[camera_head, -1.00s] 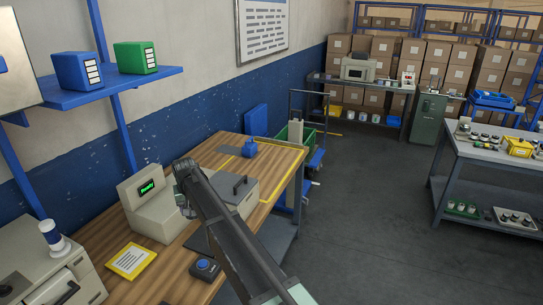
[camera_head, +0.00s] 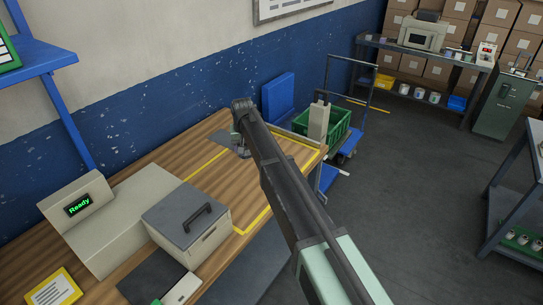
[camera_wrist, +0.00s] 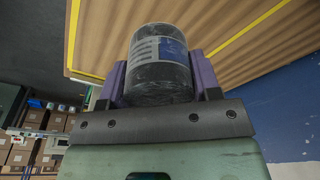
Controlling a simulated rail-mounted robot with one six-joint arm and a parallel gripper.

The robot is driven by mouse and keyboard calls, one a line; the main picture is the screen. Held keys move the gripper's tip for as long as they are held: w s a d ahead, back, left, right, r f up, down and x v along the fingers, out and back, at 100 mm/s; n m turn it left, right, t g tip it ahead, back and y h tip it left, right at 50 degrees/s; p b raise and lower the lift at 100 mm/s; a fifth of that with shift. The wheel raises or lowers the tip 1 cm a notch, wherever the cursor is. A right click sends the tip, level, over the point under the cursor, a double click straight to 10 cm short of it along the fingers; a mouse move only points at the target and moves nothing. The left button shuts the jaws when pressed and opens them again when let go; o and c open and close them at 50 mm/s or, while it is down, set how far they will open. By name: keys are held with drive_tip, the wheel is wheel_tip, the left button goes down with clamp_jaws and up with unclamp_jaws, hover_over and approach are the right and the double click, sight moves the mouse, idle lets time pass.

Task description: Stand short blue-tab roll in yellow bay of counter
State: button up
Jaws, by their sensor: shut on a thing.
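My gripper (camera_wrist: 160,82) is shut on a dark roll (camera_wrist: 160,60) with a pale and blue label, held between purple fingers in the wrist view. Whether this is the short blue-tab roll I cannot tell for sure. In the head view my gripper (camera_head: 240,142) is over the far part of the wooden counter, and the roll is mostly hidden by my arm. The yellow-outlined bay (camera_head: 222,188) is on the counter under and in front of my gripper. My arm covers part of it. The wrist view shows counter wood and yellow lines beyond the roll.
A grey lidded box (camera_head: 188,222) and a machine with a "Ready" display (camera_head: 95,222) stand left of the bay. A cart with a green crate (camera_head: 335,125) stands past the counter's far end. The blue-painted wall (camera_head: 160,130) runs behind.

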sight(249, 190)
drive_tip(key=shift+w+d, duration=0.3)
drive_tip(key=shift+w, duration=0.05)
drive_tip(key=shift+s+a, duration=0.15)
wheel_tip(249, 190, down, 20)
drive_tip(key=b, duration=2)
drive_tip(key=shift+s+a+f, duration=0.1)
drive_tip(key=shift+r, duration=0.25)
drive_tip(key=shift+c, duration=0.4)
drive_tip(key=shift+f, duration=0.2)
drive_tip(key=o, duration=1.2)
drive_tip(key=shift+c, duration=0.2)
